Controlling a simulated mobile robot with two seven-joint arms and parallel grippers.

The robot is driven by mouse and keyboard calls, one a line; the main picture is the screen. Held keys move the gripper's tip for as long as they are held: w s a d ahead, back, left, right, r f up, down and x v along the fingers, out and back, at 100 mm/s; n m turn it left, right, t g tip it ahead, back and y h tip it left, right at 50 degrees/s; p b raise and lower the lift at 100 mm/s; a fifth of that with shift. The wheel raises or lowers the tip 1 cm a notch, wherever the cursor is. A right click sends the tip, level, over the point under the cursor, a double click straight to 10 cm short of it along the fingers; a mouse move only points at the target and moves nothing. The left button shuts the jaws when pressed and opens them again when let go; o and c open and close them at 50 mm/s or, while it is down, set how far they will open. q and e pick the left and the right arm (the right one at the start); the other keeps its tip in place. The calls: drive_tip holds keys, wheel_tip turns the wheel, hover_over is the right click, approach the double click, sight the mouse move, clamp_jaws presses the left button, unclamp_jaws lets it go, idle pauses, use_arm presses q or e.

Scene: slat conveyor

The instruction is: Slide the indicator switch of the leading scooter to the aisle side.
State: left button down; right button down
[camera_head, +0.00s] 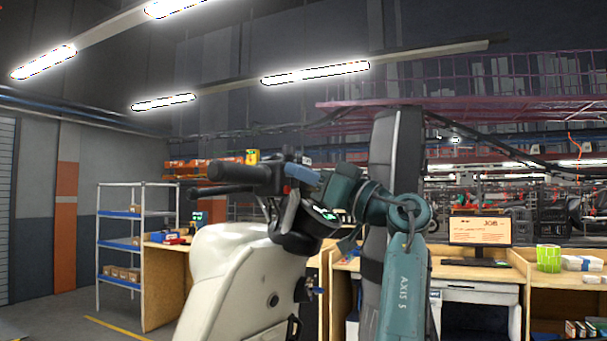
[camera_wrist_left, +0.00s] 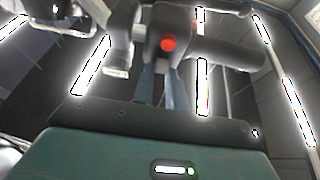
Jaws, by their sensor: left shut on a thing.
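The scooter's cream body (camera_head: 235,275) stands at the lower middle of the head view. Its black handlebar grip (camera_head: 238,172) points left, beside a dark switch housing (camera_head: 268,180). My left gripper (camera_head: 295,172) reaches up to this housing from the right. In the left wrist view, the blue fingers of my left gripper (camera_wrist_left: 160,82) are close together at the housing, which has a round red button (camera_wrist_left: 168,43). My right gripper is not in view.
A shelf rack (camera_head: 137,215) with blue shelves stands at the left. A wooden bench with a monitor (camera_head: 480,232) and a green cup stack (camera_head: 548,258) stands at the right. The handlebar grip (camera_wrist_left: 225,53) lies close beside the fingers in the wrist view.

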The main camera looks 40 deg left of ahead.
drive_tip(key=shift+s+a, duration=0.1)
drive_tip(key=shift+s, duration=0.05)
use_arm(q)
drive_tip(key=shift+s+d+f+b, duration=0.1)
drive_tip(key=shift+s+d+b, duration=0.05)
drive_tip(key=shift+s+b, duration=0.45)
drive_tip(key=c, duration=1.4)
unclamp_jaws()
drive_tip(key=shift+s, duration=0.1)
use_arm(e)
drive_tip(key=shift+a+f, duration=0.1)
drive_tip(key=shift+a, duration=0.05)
